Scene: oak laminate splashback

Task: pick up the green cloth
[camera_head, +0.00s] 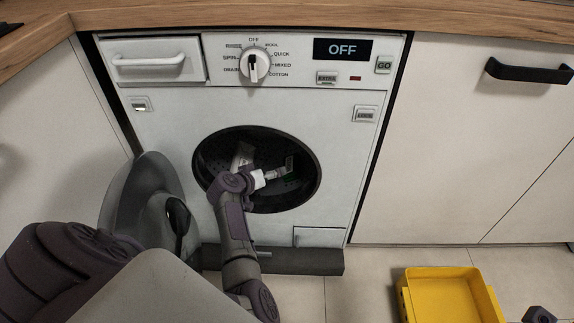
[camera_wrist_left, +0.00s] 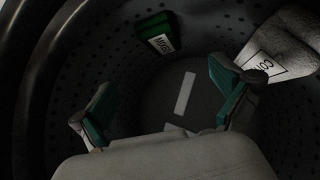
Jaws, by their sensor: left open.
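The green cloth (camera_wrist_left: 158,32) shows in the left wrist view as a small dark green bundle with a white label, lying against the drum wall near the top. The left gripper also shows in the head view (camera_head: 277,172) at the drum opening.
A pale grey labelled cloth (camera_wrist_left: 285,48) lies in the drum at the right of the wrist view. The washing machine's round door (camera_head: 140,190) stands open at the left. The drum rim (camera_head: 314,190) surrounds my arm. A yellow crate (camera_head: 450,292) sits on the floor at right.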

